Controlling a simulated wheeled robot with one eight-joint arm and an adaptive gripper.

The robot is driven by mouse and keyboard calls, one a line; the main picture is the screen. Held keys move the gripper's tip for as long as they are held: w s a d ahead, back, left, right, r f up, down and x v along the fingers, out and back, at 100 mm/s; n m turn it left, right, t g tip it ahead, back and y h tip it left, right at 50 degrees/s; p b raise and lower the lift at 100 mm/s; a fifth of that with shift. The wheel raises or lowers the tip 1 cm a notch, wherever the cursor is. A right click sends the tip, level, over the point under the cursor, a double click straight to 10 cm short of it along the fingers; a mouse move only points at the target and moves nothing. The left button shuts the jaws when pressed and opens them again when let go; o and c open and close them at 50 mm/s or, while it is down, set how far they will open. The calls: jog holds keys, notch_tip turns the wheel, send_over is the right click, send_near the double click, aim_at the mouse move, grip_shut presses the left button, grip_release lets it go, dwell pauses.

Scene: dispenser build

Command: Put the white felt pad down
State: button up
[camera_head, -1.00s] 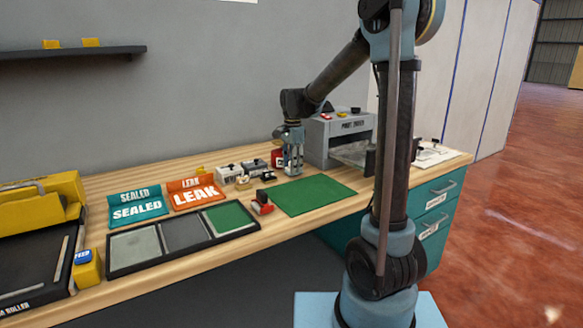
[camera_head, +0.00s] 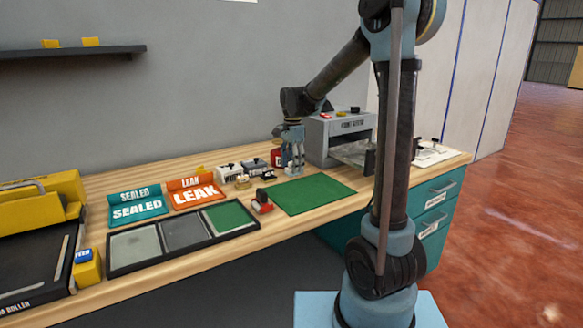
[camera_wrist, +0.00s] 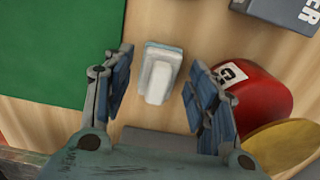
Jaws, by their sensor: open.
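The white felt pad (camera_wrist: 157,82), a small white piece with a pale blue edge at its far end, appears to rest on the wooden bench top, just beside the green mat (camera_wrist: 50,45). My gripper (camera_wrist: 159,72) is open around it, one blue finger on each side, with a visible gap to both. In the head view my gripper (camera_head: 293,171) points down at the bench behind the green mat (camera_head: 310,194). I cannot make out the pad there.
A red container (camera_wrist: 255,100) stands close to the right finger, with a yellow round thing (camera_wrist: 285,145) beside it. The grey machine (camera_head: 341,130) stands right of my gripper. Small devices (camera_head: 240,170) stand to its left. The green mat is bare.

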notch_tip(320, 180, up, 11)
jog(key=shift+r, duration=0.2)
dwell(0.3)
